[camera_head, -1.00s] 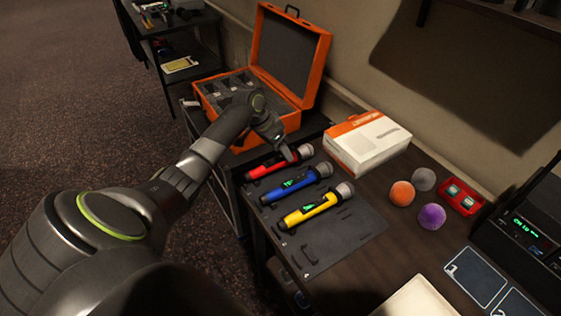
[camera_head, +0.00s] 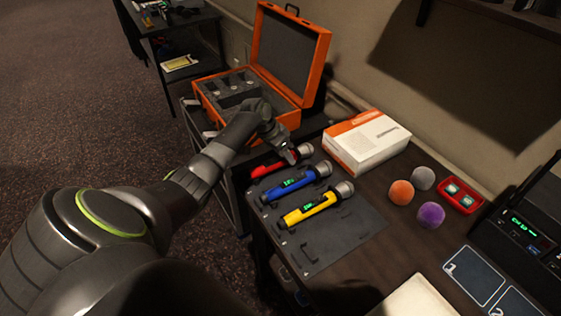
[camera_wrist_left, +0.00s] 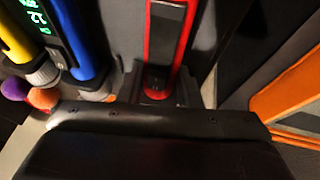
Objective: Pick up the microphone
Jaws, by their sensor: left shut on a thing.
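A red microphone (camera_head: 264,170) lies at the back of a row on the dark mat (camera_head: 345,238), its grey head to the right. My left gripper (camera_head: 289,155) is down over it near the head and shut on its body. The red body also shows in the left wrist view (camera_wrist_left: 165,50), just past the gripper housing. I cannot tell whether the microphone is clear of the mat. A blue microphone (camera_head: 300,184) and a yellow microphone (camera_head: 312,208) lie in front of it. The fingertips are mostly hidden. My right gripper is out of view.
An open orange case (camera_head: 292,103) with foam slots stands behind the arm. A white and orange box (camera_head: 368,143) is right of the microphones. Foam balls in orange (camera_head: 402,192), grey and purple and a red tray (camera_head: 461,197) lie farther right.

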